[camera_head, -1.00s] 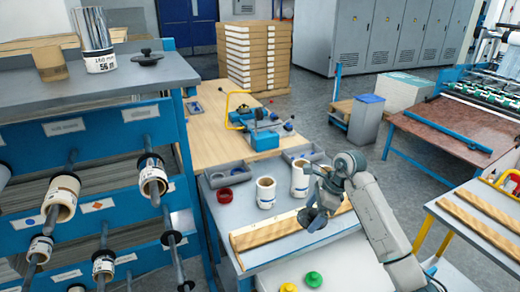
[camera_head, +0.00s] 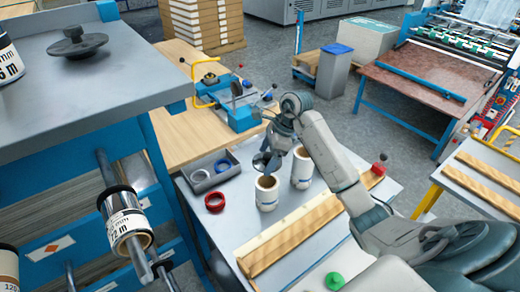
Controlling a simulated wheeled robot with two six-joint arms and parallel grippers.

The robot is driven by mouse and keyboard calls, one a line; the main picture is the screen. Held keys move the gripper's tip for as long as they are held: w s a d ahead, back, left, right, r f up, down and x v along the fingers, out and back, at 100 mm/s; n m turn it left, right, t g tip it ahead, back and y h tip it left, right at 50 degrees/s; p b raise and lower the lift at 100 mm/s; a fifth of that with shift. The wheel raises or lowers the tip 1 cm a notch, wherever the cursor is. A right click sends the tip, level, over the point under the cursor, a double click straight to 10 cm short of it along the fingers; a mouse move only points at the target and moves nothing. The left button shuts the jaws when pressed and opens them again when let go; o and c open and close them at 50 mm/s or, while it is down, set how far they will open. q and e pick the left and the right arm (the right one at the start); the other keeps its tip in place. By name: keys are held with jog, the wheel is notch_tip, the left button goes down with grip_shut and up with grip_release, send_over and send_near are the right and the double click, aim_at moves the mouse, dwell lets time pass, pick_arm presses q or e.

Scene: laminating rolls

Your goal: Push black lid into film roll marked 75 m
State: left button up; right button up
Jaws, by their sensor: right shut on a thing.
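My right gripper (camera_head: 270,163) is shut on a small dark round piece (camera_head: 262,160), probably a black lid, just above a white film roll (camera_head: 267,194). The gripper partly hides the piece, and I cannot tell whether it touches the roll. This roll stands upright with its brown core open at the top. A second white roll (camera_head: 301,170) stands upright to its right, partly behind the arm. I cannot read either label. Another black lid with a knob (camera_head: 77,42) lies on the grey cabinet top at the upper left. My left gripper is not in view.
A red ring (camera_head: 215,201) lies left of the rolls, beside a grey tray (camera_head: 197,184) with a blue ring. A wooden strip (camera_head: 290,238) lies in front. A roll marked 72 m (camera_head: 125,222) hangs on a cabinet rod. A green knob (camera_head: 334,281) is near the bottom.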

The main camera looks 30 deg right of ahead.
aim_at(267, 193)
jog(key=shift+s+f, duration=0.2)
jog(key=shift+s, duration=0.05)
jog(key=shift+w+f+b, duration=0.15)
jog(key=shift+f+b, duration=0.25)
jog(key=shift+f, duration=0.35)
notch_tip(267, 193, down, 7)
jog(key=b, duration=0.3)
jog(key=shift+r+b, duration=0.2)
jog(key=shift+b, duration=0.1)
dwell(0.5)
dwell(0.6)
jog(key=o, duration=0.8)
jog(key=shift+f, duration=0.1)
jog(key=shift+o, duration=0.2)
jog(key=shift+d, duration=0.1)
